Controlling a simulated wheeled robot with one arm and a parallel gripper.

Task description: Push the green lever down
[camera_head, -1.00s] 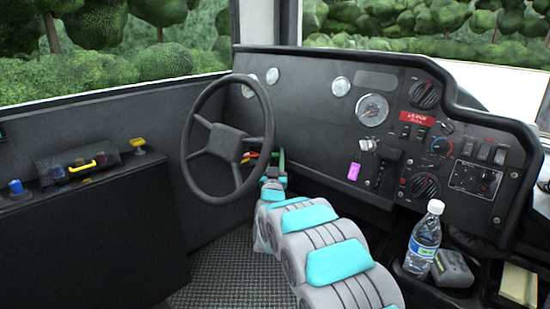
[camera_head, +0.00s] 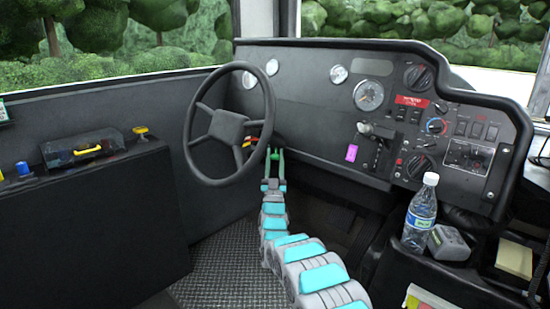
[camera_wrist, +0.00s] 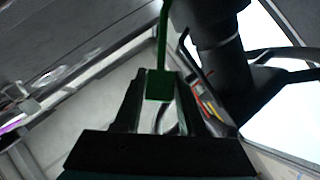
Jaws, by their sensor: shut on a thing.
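The green lever (camera_wrist: 160,50) is a thin green stalk with a square green block at its near end. In the wrist view the block sits between the two dark fingers of my gripper (camera_wrist: 158,86), which is shut on it. In the head view my gripper (camera_head: 274,180) is just right of the steering wheel, low on the column side, with green showing at its tip.
The black steering wheel (camera_head: 228,125) is close on the left of my gripper. Red and yellow stalks (camera_wrist: 208,107) show beside the column. The dashboard (camera_head: 310,110) rises behind, with a gear selector (camera_head: 376,147). A water bottle (camera_head: 420,215) stands at the right.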

